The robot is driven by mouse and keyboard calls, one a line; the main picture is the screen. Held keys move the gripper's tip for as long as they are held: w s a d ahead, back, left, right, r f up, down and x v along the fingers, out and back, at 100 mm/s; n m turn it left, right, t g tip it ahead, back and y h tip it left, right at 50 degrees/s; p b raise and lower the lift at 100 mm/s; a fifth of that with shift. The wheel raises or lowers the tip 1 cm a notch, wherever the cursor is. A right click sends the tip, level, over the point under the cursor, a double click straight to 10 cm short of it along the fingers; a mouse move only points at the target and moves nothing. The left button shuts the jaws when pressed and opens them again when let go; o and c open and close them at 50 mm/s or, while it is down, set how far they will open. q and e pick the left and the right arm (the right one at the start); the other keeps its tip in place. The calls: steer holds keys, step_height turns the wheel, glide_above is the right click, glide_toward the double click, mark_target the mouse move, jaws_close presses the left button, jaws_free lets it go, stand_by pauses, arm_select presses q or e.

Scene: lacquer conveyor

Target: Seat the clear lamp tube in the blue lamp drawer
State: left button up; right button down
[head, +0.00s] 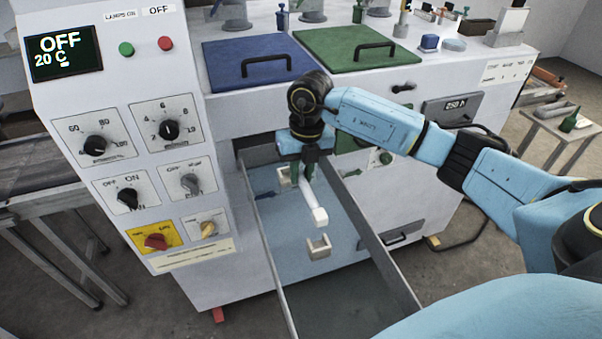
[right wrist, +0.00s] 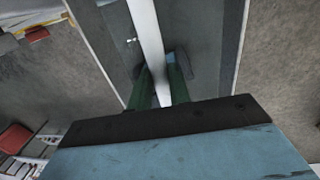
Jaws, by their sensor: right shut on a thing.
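The lamp tube (head: 312,199) is a pale tube with a white block-shaped end cap. My right gripper (head: 305,173) is shut on it, inside the outline of the open drawer (head: 266,228). The right wrist view shows the tube (right wrist: 149,40) running between the green fingers (right wrist: 160,88). In the drawer are two beige notched holders, a rear one (head: 288,176) and a front one (head: 318,247). The tube appears right of the rear holder, its near cap behind the front one. Its far end is hidden by the gripper, and its height is unclear. My left gripper is not in view.
A control panel (head: 140,140) stands to the left. Blue (head: 258,60) and green (head: 345,45) lids with black handles lie on the machine top behind. The front drawer floor is bare.

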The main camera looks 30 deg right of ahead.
steer(key=shift+f+b, duration=1.95)
steer(key=shift+f, duration=1)
steer(key=shift+f+b, duration=1.25)
steer(key=shift+f, duration=0.35)
steer(key=c, duration=1.2)
jaws_free()
steer(key=shift+r, duration=0.1)
step_height(320, 180, up, 13)
steer(key=d+b, duration=0.1)
steer(key=shift+s+b, duration=0.15)
steer(key=shift+b, duration=0.15)
steer(key=shift+d, duration=0.1)
